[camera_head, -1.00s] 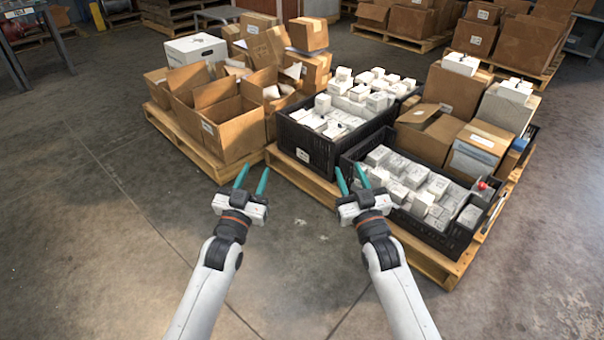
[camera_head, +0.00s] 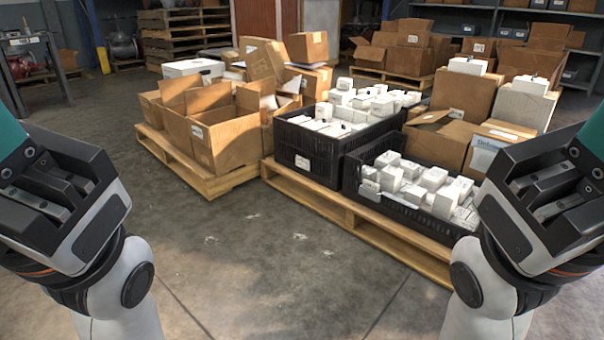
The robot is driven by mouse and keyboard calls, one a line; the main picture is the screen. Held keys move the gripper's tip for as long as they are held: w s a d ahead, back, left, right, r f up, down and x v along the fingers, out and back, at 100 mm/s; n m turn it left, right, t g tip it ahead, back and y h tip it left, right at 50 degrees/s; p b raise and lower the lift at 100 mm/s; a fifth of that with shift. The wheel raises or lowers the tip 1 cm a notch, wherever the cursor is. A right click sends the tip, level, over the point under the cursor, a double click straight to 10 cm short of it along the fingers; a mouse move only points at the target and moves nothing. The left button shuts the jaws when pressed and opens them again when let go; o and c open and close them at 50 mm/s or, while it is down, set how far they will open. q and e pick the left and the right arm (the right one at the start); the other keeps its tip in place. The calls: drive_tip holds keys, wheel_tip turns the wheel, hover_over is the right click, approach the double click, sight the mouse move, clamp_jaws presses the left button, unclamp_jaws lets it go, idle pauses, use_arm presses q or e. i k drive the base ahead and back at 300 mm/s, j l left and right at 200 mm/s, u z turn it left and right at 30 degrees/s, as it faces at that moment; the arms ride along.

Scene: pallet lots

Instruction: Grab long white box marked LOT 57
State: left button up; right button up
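No LOT 57 marking is readable in the head view, so I cannot tell which box bears it. A long white box (camera_head: 193,68) lies at the back of the left pallet, behind open cartons. Many small white boxes fill two black crates, the rear crate (camera_head: 318,150) and the front crate (camera_head: 405,213). My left gripper (camera_head: 60,195) is raised close to the camera at the left edge. My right gripper (camera_head: 550,200) is likewise at the right edge. Both are well apart from the boxes.
Open brown cartons (camera_head: 228,140) crowd the left pallet (camera_head: 190,170). The right pallet (camera_head: 350,215) carries the crates, with brown cartons (camera_head: 465,92) behind. More loaded pallets and shelves stand at the back. The concrete floor (camera_head: 250,240) before the pallets is clear.

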sight(391, 157)
drive_tip(key=i+l, duration=0.3)
drive_tip(key=l, duration=0.15)
drive_tip(key=i+l, duration=0.3)
drive_tip(key=l, duration=0.15)
drive_tip(key=i+l, duration=0.25)
drive_tip(key=l, duration=0.2)
drive_tip(key=i+l, duration=0.3)
drive_tip(key=l, duration=0.15)
